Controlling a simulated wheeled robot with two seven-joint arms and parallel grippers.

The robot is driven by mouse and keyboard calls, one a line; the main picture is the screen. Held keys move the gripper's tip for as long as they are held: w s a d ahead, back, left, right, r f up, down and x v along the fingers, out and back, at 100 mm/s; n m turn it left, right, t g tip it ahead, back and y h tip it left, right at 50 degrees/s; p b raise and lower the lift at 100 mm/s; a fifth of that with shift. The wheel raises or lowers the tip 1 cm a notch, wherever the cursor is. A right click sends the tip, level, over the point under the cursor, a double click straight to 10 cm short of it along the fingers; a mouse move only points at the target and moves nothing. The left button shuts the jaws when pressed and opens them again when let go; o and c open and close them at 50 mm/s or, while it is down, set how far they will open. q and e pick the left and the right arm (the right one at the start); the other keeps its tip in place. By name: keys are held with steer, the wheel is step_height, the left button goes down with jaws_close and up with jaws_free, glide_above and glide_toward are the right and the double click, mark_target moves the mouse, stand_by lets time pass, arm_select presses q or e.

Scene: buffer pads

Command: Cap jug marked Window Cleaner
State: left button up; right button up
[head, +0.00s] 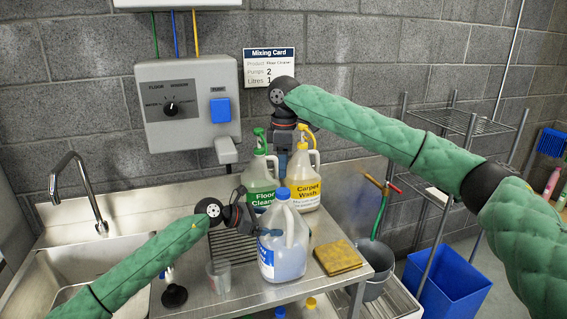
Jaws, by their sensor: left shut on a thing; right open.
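A translucent jug of pale blue liquid (287,247) stands upright at the front of the steel counter. Its blue and white label faces left and I cannot read it. A blue cap (282,193) sits on its neck; how tightly, I cannot tell. My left gripper (256,214) is at the jug's upper left side, shut on the jug as far as I can see; its fingertips are partly hidden. My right gripper (283,154) points down, open, above and behind the blue-capped jug, between the other two jugs; its fingertips are partly hidden.
A Floor Cleaner jug (261,182) with a green top and a Carpet Wash jug (303,189) with a yellow top stand behind. The sink (85,262) is left.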

mark_target(283, 191)
steer(key=shift+f, duration=0.1)
steer(key=shift+f, duration=3.9)
steer(key=shift+c, duration=0.3)
steer(key=c, duration=1)
steer(key=shift+o, duration=0.2)
steer(key=shift+a+m, duration=0.1)
steer(key=shift+m, duration=0.9)
steer(key=o, duration=1.2)
steer(key=shift+c, duration=0.2)
step_height(283, 191, up, 12)
